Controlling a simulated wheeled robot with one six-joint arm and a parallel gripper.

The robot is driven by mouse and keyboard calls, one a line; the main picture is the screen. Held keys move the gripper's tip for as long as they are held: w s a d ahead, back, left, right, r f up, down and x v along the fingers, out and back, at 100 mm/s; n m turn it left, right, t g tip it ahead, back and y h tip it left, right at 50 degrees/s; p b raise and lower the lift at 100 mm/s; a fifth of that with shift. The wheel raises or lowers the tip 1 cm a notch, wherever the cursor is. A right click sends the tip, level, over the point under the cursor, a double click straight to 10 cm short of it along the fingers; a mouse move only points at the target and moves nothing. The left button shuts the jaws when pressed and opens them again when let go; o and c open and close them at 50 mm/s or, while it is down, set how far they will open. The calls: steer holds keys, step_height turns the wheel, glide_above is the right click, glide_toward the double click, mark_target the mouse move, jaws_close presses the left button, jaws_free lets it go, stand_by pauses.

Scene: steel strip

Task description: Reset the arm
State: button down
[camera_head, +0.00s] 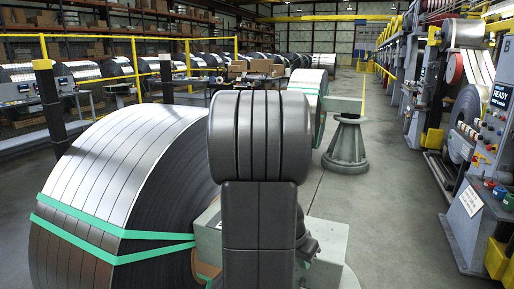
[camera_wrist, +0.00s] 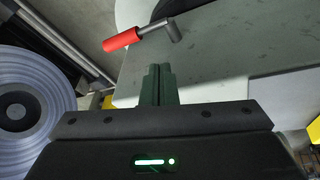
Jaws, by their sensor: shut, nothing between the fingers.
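My arm (camera_head: 258,215) stands upright in the middle of the head view, and its thick rounded joint covers part of the scene. The end of my arm cannot be made out there. In the wrist view my gripper (camera_wrist: 159,70) points up the picture with its two dark green fingers closed together and nothing between them. A lever with a red handle (camera_wrist: 122,40) and a grey metal rod lies beyond the fingertips, against a grey-green surface (camera_wrist: 230,55). The fingers appear apart from the lever.
A large steel coil with green straps (camera_head: 105,190) stands close on the left. A smaller coil (camera_head: 308,88) and a grey-green pedestal (camera_head: 346,145) stand behind my arm. A control cabinet (camera_head: 480,180) lines the right. The aisle floor (camera_head: 395,200) between is clear.

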steer(key=shift+w+a+f+g+h+p, duration=0.1)
steer(key=shift+w+a+g+h+p, duration=0.15)
steer(key=shift+a+h, duration=0.25)
steer(key=shift+w+a+g+h+p, duration=0.1)
steer(key=shift+w+a+g+h, duration=0.1)
steer(key=shift+a+h, duration=0.25)
